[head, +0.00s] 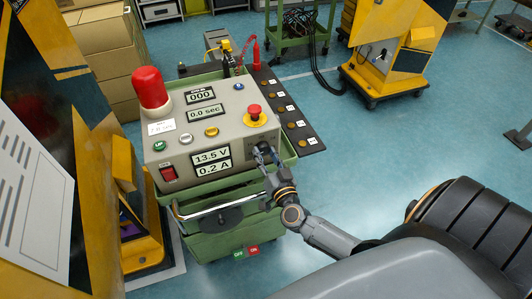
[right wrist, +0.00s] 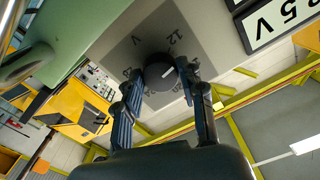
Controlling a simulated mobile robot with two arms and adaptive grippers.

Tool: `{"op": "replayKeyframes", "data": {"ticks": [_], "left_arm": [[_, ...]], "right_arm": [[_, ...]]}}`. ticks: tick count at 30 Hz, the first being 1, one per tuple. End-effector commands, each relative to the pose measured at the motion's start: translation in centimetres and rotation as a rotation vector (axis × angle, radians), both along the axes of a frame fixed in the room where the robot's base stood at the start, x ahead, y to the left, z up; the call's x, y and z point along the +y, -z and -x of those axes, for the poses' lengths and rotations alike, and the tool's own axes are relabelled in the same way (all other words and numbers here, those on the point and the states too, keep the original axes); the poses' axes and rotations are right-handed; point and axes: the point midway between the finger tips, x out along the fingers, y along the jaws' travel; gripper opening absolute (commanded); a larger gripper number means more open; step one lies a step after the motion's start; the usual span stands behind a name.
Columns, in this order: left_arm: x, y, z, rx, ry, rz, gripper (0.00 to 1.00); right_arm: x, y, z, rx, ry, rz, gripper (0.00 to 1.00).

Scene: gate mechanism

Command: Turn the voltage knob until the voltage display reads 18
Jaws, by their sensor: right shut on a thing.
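The grey control box (head: 180,137) stands on a green cart. Its voltage display (head: 211,157) reads 13.5 V, with the current display (head: 214,168) below it at 0.2 A. The black voltage knob (right wrist: 158,72) shows in the right wrist view, with a white pointer line and a printed scale around it, including 12. My right gripper (head: 265,154) is at the box's lower right front corner, its two fingers on either side of the knob and shut on it. My left gripper is not in view.
A red emergency button (head: 254,112) sits just above the knob area. A red lamp (head: 149,88), a red switch (head: 168,173) and coloured buttons are elsewhere on the box. The cart's metal handle (head: 195,214) is in front.

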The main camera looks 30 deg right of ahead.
Motion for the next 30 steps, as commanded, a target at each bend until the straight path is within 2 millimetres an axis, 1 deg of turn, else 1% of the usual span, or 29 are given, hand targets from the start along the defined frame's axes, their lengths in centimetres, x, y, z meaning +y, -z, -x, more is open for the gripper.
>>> {"op": "replayKeyframes", "data": {"ticks": [3,11,30], "left_arm": [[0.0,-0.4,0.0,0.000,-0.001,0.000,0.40],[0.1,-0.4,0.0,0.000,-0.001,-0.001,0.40],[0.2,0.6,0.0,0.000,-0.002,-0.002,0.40]], "right_arm": [[0.0,-0.1,0.0,-0.025,0.001,-0.107,0.08],[0.1,0.0,0.0,-0.083,0.001,-0.348,0.08],[0.1,-0.1,0.0,-0.222,0.002,-0.917,0.08]]}}
